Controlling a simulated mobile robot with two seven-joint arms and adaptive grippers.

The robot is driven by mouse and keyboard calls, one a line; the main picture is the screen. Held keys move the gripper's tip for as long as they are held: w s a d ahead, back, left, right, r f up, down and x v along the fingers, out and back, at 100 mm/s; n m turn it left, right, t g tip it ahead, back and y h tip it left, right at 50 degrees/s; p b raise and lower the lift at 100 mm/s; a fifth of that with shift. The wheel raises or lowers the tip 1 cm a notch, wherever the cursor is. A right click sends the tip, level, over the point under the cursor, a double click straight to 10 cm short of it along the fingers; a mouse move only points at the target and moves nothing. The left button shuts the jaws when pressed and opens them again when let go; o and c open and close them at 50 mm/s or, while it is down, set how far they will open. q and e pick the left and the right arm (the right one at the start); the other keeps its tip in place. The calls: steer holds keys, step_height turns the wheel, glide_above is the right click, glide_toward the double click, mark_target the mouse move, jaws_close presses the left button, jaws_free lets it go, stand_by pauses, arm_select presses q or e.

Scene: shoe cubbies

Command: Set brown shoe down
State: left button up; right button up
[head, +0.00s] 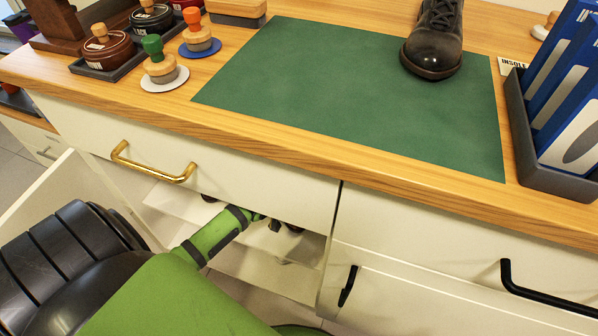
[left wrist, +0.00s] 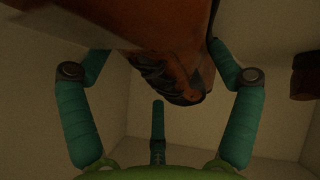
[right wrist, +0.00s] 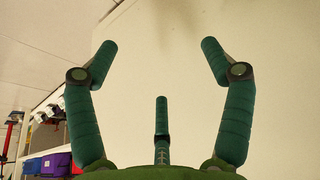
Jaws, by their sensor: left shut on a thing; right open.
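A brown shoe (left wrist: 165,40) fills the upper middle of the left wrist view, inside a pale cubby. My left gripper (left wrist: 158,62) has its two teal fingers on either side of the shoe and is shut on it. In the head view my left gripper (head: 266,222) reaches into the open cubby (head: 270,268) below the counter, and the held shoe is mostly hidden there. How the shoe meets the cubby floor cannot be told. My right gripper (right wrist: 158,58) is open and empty, in front of a plain pale surface.
Another brown item (left wrist: 305,76) stands at the right in the left wrist view. A dark boot (head: 434,50) stands on the green mat (head: 330,95) on the counter. A brass drawer handle (head: 155,168) is above my left arm. An open white door (head: 75,195) is at the left.

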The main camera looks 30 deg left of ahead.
arm_select(q)
steer(key=shift+w+f, duration=0.1)
steer(key=shift+f, duration=0.25)
arm_select(e)
steer(key=shift+w+a+r+t, duration=0.3)
steer(key=shift+w+r+t, duration=0.25)
steer(key=shift+w, duration=0.35)
arm_select(q)
steer(key=shift+f, duration=0.1)
steer(key=o, duration=1.2)
steer(key=shift+f, duration=0.1)
arm_select(e)
steer(key=shift+w+r, duration=0.1)
